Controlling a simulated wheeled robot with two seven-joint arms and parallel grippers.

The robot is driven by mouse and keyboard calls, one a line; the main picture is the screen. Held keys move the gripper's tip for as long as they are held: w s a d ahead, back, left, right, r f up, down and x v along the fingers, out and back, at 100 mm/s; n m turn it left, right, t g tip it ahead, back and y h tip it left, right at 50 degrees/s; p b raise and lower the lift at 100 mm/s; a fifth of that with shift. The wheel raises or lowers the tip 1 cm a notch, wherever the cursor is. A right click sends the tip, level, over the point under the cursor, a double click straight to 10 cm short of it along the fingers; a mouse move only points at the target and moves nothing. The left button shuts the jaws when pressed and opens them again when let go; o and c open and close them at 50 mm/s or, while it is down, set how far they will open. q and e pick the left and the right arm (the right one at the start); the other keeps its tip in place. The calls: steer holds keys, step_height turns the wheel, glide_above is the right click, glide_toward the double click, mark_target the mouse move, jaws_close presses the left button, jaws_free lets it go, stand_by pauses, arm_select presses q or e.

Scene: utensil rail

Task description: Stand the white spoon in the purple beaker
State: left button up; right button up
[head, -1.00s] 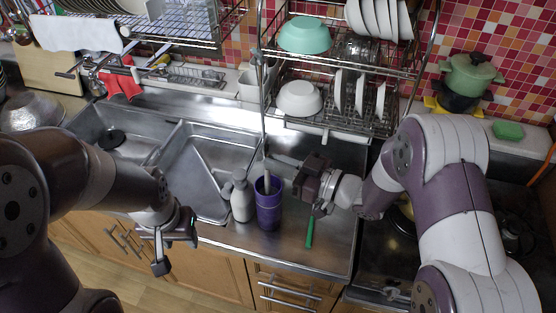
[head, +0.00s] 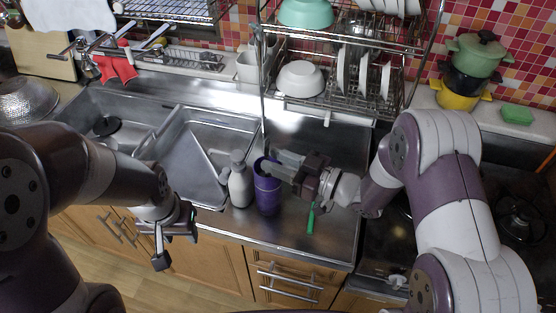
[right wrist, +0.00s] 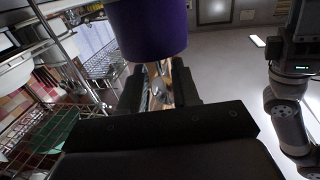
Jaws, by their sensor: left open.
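The purple beaker (head: 267,192) stands upright on the steel counter beside a bottle. It also shows large in the right wrist view (right wrist: 147,28). My right gripper (head: 276,164) reaches in from the right at the beaker's rim, its fingers apart. In the right wrist view the fingers (right wrist: 157,84) show a gap, with a pale slender piece, seemingly the white spoon (right wrist: 158,86), seen in or beyond it. The spoon's lower part is hidden, and I cannot tell clearly how it sits in the beaker. My left gripper (head: 168,238) is open and empty in front of the sink.
A grey-white bottle (head: 239,184) stands just left of the beaker. A green-handled utensil (head: 311,217) lies to its right. The sink (head: 195,155) is at the left. The dish rack (head: 335,100) stands behind, with a white bowl (head: 299,78) in it. Pots (head: 462,78) are at the right.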

steer(key=b+v, duration=0.2)
steer(key=v, duration=1)
steer(key=shift+s+d, duration=0.15)
steer(key=shift+d, duration=0.2)
stand_by(0.4)
